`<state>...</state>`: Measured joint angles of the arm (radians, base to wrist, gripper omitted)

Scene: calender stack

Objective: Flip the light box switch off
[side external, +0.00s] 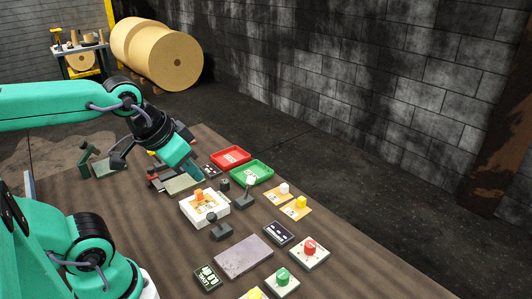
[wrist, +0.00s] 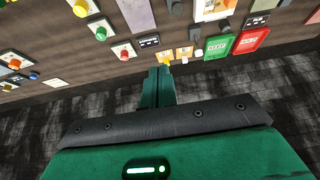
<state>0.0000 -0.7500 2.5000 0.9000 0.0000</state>
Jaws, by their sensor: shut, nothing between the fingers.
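A white box with an orange-marked top (side external: 204,208), which looks like the light box, stands mid-table; its edge also shows at the top of the wrist view (wrist: 210,10). An orange block (side external: 199,195) shows on its top. Dark levers stand near it, one in front (side external: 218,229) and one with a pale knob to the right (side external: 245,194). I cannot tell which part is the light box switch or its position. My gripper (side external: 198,177) is shut and empty, behind the box near the trays, apart from it; its fingers also show in the wrist view (wrist: 159,72).
A red tray (side external: 230,157) and a green tray (side external: 252,172) lie beyond the box. White (side external: 285,188) and yellow (side external: 301,202) cubes sit on pads at right. A grey slab (side external: 243,257), red button (side external: 310,247) and green button (side external: 282,275) occupy the near side.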

